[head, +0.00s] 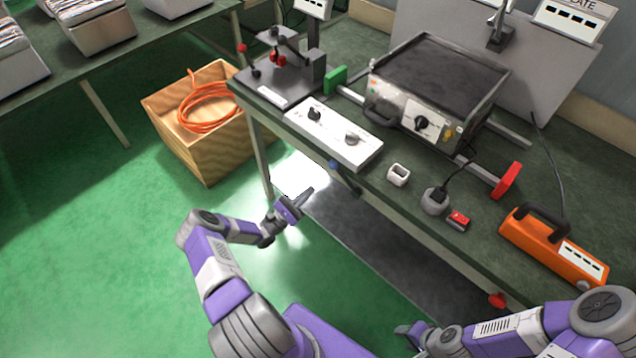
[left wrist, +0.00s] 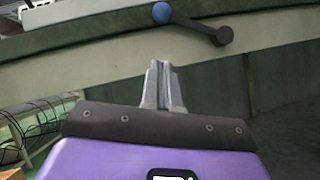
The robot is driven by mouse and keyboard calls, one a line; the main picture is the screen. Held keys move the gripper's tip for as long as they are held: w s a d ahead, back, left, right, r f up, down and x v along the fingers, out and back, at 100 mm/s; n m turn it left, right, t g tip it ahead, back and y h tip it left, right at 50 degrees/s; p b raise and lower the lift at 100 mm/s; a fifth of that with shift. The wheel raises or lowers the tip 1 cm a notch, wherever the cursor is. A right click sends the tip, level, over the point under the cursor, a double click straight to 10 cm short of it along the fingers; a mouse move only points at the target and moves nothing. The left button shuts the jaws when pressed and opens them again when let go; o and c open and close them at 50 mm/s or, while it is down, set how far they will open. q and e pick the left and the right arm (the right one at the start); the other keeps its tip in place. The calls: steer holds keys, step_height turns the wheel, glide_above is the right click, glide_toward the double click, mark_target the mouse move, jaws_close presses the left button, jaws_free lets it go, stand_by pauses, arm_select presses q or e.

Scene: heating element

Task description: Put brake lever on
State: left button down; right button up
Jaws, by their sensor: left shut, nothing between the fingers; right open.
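A dark lever with a blue knob (head: 333,164) is mounted on the front edge of the workbench. It also shows at the top of the left wrist view (left wrist: 195,24), slanting down to the right from the blue knob. I cannot tell for certain that it is the brake lever. My left gripper (head: 307,192) is shut and empty, in front of the bench edge and a little below and left of the lever. Its closed fingertips (left wrist: 161,64) are apart from the lever. My right gripper (head: 406,330) is open at the bottom of the head view, partly hidden.
The bench (head: 400,215) holds a white control box (head: 333,138), a hot plate (head: 435,75), an orange case (head: 550,245) and red handles (head: 507,181). A wooden crate (head: 180,140) with an orange cable stands left of the bench. The green floor (head: 90,230) is clear.

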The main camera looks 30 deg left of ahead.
arm_select(q)
steer(key=shift+v, duration=2.2)
steer(key=shift+f, duration=0.1)
steer(key=s+d+f+m+g+h, duration=0.15)
steer(key=d+m+g+h, duration=0.3)
steer(key=d+g, duration=0.55)
steer(key=s+d+f+m+g+h, duration=0.1)
steer(key=d+f+m+g+h, duration=0.35)
steer(key=d, duration=1.05)
steer(key=s+d+r+m+g+y+p, duration=0.1)
steer(key=s+m+g+y, duration=0.2)
steer(key=s+m+y, duration=0.3)
steer(key=s+d+r+m+g+y+p, duration=0.1)
steer(key=s+d+m+g+y, duration=0.1)
steer(key=s+m+g+y, duration=0.2)
steer(key=s+m+y, duration=0.3)
steer(key=m+y, duration=0.1)
steer(key=shift+d+r+m, duration=0.3)
steer(key=shift+d, duration=0.05)
